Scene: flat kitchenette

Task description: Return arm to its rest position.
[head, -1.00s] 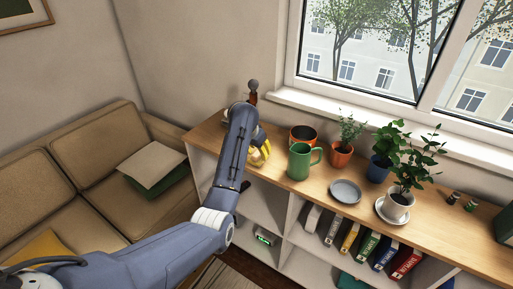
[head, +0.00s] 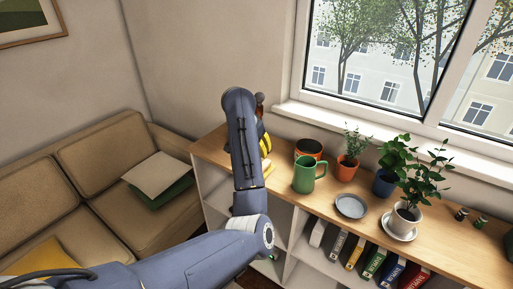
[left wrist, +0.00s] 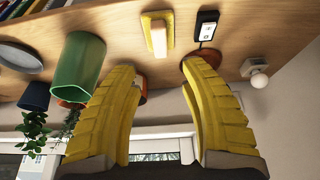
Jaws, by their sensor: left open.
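My left arm comes in from the left in the head view and reaches over the left end of the wooden shelf top. My left gripper (head: 265,143) is mostly hidden behind my own forearm there; only some yellow finger shows. In the left wrist view, the gripper (left wrist: 158,72) has its two yellow fingers spread apart with nothing between them. A yellow item with a pale block (left wrist: 157,34) lies on the wood beyond the fingertips, apart from them. My right gripper is in neither view.
A green mug (head: 305,175), orange mug (head: 309,147), grey dish (head: 350,206) and potted plants stand on the shelf top (head: 420,250), right of the gripper. A sofa (head: 95,185) is on the left. A black switch box (left wrist: 206,28) and white bulb (left wrist: 259,78) show in the wrist view.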

